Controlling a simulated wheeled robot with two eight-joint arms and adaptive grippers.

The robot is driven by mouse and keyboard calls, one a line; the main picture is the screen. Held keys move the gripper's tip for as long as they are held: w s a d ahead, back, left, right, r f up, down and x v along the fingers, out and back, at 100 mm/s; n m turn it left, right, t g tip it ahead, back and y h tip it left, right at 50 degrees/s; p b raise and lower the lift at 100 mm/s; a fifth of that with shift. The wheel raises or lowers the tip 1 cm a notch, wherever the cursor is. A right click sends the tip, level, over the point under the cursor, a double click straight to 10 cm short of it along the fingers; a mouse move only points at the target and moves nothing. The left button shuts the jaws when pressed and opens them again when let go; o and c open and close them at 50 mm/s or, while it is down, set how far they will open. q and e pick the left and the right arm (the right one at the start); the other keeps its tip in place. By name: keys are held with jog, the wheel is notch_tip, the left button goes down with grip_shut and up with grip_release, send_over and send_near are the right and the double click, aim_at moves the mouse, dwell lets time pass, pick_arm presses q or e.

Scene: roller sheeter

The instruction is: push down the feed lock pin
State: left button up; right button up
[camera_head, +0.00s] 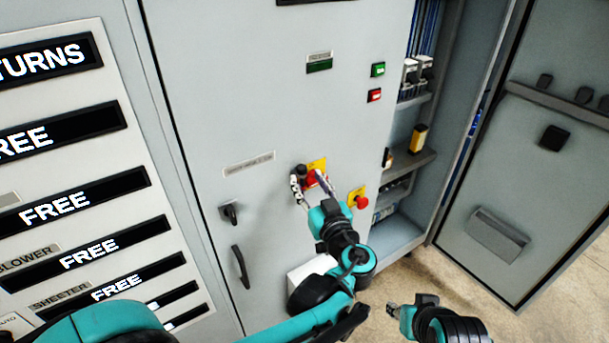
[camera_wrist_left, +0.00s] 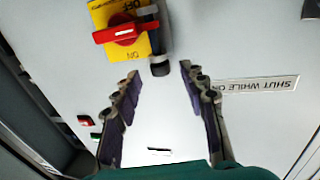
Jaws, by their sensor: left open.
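A dark, short cylinder in a grey bracket, which looks like the feed lock pin (camera_wrist_left: 160,66), sits beside a red rotary switch (camera_wrist_left: 124,31) on a yellow plate (camera_wrist_left: 103,14). In the head view the pin (camera_head: 301,170) is at the left of the red and yellow switch (camera_head: 317,165), on the grey cabinet door. My left gripper (camera_head: 308,184) is open in front of it. In the left wrist view the open fingers (camera_wrist_left: 160,74) stand either side of the pin's end; contact cannot be told. My right gripper (camera_head: 394,309) is low at the right, away from the door; its jaw opening is unclear.
A red emergency button (camera_head: 361,202) on yellow is right of the switch. A black door handle (camera_head: 240,267) and a lock knob (camera_head: 230,213) are at the left. An open cabinet bay (camera_head: 402,232) and its swung-out door (camera_head: 540,150) stand at the right.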

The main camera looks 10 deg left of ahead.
pick_arm(q)
jog(key=v, duration=0.8)
jog(key=shift+s, duration=0.3)
jog(key=s+a+f+m+g+h, duration=0.1)
jog(key=s+a+f+g, duration=0.3)
jog(key=a, duration=0.4)
jog(key=s+a+f+m+g+h, duration=0.1)
jog(key=a+f+m+g, duration=0.15)
jog(key=a+f, duration=0.45)
jog(key=s+a+f+m+g+h, duration=0.1)
jog(key=s+f+g+h, duration=0.1)
jog(key=s+h, duration=0.3)
jog(key=shift+s+f+m+h, duration=0.4)
jog(key=shift+s+f, duration=0.25)
jog(key=shift+s, duration=1.6)
jog(key=shift+g, duration=0.25)
